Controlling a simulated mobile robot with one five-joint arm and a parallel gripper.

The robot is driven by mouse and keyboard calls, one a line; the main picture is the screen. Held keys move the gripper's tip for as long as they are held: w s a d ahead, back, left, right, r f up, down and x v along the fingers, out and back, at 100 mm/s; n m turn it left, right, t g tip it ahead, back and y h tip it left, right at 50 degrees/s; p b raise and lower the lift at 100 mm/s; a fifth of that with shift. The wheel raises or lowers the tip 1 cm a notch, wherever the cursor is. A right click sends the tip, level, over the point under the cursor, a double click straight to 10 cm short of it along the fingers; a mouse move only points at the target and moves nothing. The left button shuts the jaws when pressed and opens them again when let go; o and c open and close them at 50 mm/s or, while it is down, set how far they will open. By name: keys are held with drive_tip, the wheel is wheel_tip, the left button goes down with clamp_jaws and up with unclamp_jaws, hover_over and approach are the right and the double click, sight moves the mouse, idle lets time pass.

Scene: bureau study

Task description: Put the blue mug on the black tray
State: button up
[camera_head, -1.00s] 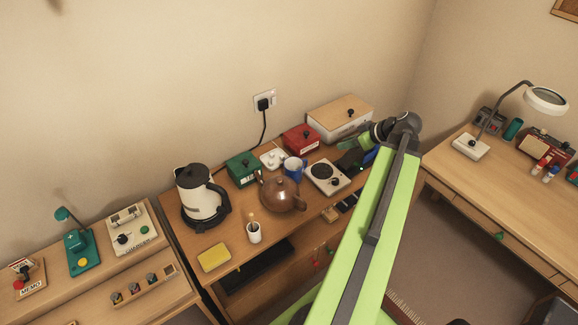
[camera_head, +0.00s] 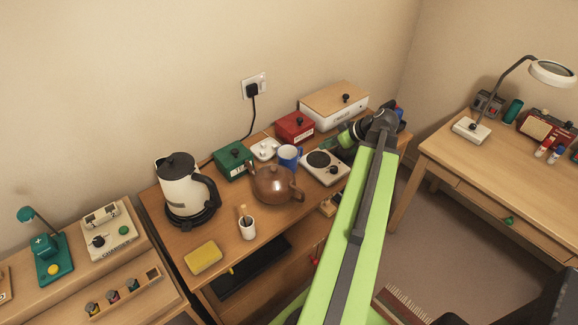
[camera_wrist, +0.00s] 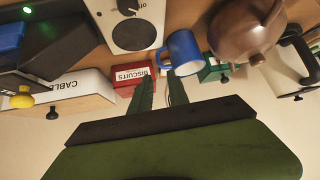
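The blue mug (camera_head: 288,156) stands upright on the wooden sideboard, behind the brown teapot (camera_head: 274,184) and left of the white hot plate. It also shows in the wrist view (camera_wrist: 183,52), just beyond my fingers, with its handle to the left there. A flat black tray (camera_head: 262,262) lies on the shelf below the sideboard top, partly hidden by the top. My gripper (camera_wrist: 162,88) shows two green fingers apart with nothing between them.
The hot plate (camera_head: 325,167), red biscuit box (camera_head: 295,128), green box (camera_head: 233,161) and white box with wooden lid (camera_head: 334,107) crowd around the mug. A kettle (camera_head: 180,188), brush cup (camera_head: 247,228) and yellow sponge (camera_head: 203,257) stand farther left. A desk (camera_head: 480,180) is at the right.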

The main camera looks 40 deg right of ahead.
drive_tip(key=b, duration=0.5)
approach(304, 159)
drive_tip(key=w, duration=0.1)
drive_tip(key=w+a, duration=0.1)
drive_tip(key=w, duration=0.1)
drive_tip(key=shift+r, duration=0.25)
drive_tip(key=shift+w+f, duration=0.1)
drive_tip(key=shift+w, duration=0.25)
drive_tip(key=b+x, duration=0.4)
drive_tip(key=x, duration=0.1)
drive_tip(key=shift+s+d+f, duration=0.25)
drive_tip(key=shift+w+f, duration=0.1)
drive_tip(key=shift+w, duration=0.15)
drive_tip(key=shift+a, duration=0.1)
clamp_jaws()
